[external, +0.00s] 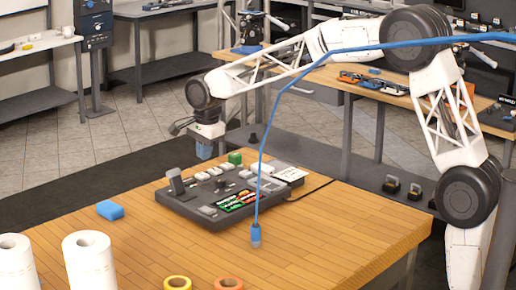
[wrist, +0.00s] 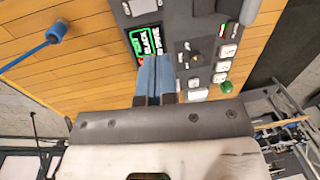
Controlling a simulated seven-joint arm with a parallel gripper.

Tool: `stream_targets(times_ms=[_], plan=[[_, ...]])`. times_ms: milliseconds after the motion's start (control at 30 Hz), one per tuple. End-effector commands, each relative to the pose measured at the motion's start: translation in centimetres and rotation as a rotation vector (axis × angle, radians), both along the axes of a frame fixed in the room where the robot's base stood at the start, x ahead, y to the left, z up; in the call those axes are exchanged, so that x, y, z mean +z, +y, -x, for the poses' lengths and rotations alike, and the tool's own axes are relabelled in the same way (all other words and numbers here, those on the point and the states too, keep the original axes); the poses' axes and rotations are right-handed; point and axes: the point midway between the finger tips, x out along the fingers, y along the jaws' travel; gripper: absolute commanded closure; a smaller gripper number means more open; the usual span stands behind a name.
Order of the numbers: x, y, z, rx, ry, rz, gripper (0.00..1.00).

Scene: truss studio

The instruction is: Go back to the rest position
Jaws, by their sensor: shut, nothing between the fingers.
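My gripper (external: 204,149) is at the end of my white truss arm, above the back edge of the wooden table, behind and above the dark control panel. In the wrist view its two blue fingers (wrist: 157,76) are together with nothing between them, and the panel lies beyond them.
A blue block (external: 110,210) lies left of the panel. Two white rolls (external: 88,262) stand at the front left, with yellow (external: 177,283) and orange (external: 229,284) tape rolls at the front edge. A blue cable (external: 262,165) hangs over the table. The table's right side is clear.

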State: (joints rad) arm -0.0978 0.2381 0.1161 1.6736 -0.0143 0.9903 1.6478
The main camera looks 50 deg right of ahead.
Motion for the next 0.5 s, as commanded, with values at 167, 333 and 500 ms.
stream_targets(times_ms=[167,333,500], plan=[[1.4,-0.7,2.6,0.068,-0.007,0.008,1.00],[2.9,-1.6,6.4,0.174,-0.015,0.023,1.00],[4.2,-2.6,10.7,0.292,-0.023,0.040,1.00]])
